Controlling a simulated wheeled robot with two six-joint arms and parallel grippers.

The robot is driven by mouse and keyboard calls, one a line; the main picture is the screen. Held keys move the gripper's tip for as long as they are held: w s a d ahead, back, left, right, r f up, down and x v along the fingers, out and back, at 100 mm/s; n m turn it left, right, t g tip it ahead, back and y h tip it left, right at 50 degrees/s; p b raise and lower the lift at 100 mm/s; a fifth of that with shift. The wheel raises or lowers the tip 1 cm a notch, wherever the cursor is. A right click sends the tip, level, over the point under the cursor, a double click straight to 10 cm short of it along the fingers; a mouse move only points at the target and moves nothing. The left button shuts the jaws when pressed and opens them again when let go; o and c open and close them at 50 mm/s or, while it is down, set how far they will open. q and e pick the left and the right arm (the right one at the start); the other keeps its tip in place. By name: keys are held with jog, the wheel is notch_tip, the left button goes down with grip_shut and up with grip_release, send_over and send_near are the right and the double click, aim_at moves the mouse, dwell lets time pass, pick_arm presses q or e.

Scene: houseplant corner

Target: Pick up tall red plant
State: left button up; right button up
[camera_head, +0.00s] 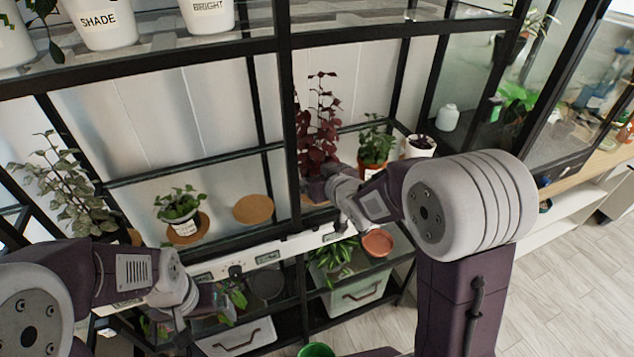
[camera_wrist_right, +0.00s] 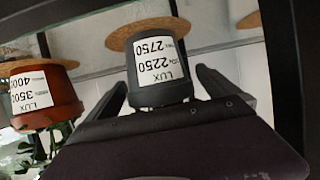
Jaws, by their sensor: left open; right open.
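The tall red plant (camera_head: 318,130) has dark red leaves and stands upright on the middle shelf. Its pot is mostly hidden behind my right arm in the head view. In the right wrist view, which looks inverted, a dark grey pot (camera_wrist_right: 160,95) with a white LUX 2250–2750 label sits between the fingers of my right gripper (camera_wrist_right: 162,79). These fingers are open, one on each side of the pot; I cannot tell if they touch it. My left gripper (camera_head: 208,303) is open, low at the left, near green leaves and away from the red plant.
A terracotta-potted plant (camera_head: 374,145) stands right of the red plant, with a white pot (camera_head: 420,147) beyond. A black shelf post (camera_head: 290,120) stands close on the left. An empty cork mat (camera_head: 254,208) and a white-potted plant (camera_head: 180,210) lie further left.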

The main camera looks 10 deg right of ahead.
aim_at(312, 167)
jog(key=x, duration=0.2)
jog(key=shift+w+f, duration=0.15)
jog(key=shift+w, duration=0.1)
jog(key=shift+s, duration=0.1)
jog(key=c, duration=1.6)
jog(key=shift+o, duration=0.2)
notch_tip(312, 167, up, 4)
jog(key=shift+r+p, duration=0.25)
jog(key=shift+p, duration=0.45)
jog(key=s+d+r+p, duration=0.5)
jog(key=s+d+r, duration=0.1)
jog(key=s, duration=0.3)
jog(key=shift+d+r, duration=0.35)
jog(key=shift+d, duration=0.25)
